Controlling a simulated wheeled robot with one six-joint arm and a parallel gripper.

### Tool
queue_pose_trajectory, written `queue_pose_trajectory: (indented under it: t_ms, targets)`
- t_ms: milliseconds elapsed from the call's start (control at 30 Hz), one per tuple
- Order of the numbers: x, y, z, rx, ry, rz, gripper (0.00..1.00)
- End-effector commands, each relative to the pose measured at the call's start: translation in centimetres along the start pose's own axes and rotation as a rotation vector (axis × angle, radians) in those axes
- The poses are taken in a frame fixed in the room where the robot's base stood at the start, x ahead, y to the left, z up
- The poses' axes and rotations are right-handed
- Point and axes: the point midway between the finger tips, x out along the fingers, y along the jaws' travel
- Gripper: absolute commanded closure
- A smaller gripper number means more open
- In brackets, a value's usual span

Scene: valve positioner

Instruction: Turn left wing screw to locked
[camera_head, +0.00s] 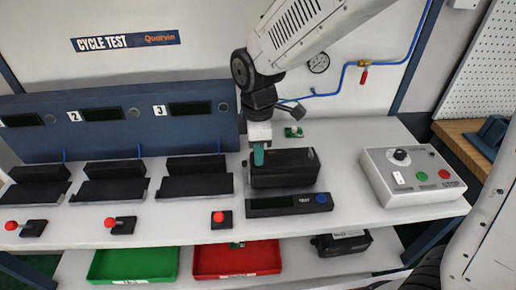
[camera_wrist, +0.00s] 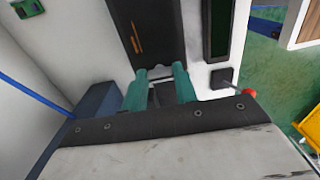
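The black valve positioner box (camera_head: 284,169) sits on the white bench at its middle right, and it also shows at the top of the wrist view (camera_wrist: 152,28). My gripper (camera_head: 259,156) points down at the left end of the box. In the wrist view its two teal fingers (camera_wrist: 161,88) stand apart with a gap between them, at the near end of the box. I cannot make out the left wing screw; the fingers cover that end. I cannot tell whether the fingers touch the box.
A black test unit (camera_head: 290,205) lies in front of the box. A grey control box (camera_head: 414,177) stands to the right. Black station cradles (camera_head: 197,185) and red-knobbed levers (camera_head: 220,218) are to the left. A small green board (camera_head: 294,132) lies behind. Bench between box and control box is clear.

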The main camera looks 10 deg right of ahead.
Motion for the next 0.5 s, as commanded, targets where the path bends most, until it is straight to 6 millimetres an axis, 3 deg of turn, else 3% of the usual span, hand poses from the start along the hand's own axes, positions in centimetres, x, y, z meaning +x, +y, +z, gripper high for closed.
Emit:
queue_pose_trajectory:
  t_ms: [500]
  targets:
    - [-0.04, 0.01, -0.01, 0.055, 0.000, 0.001, 0.94]
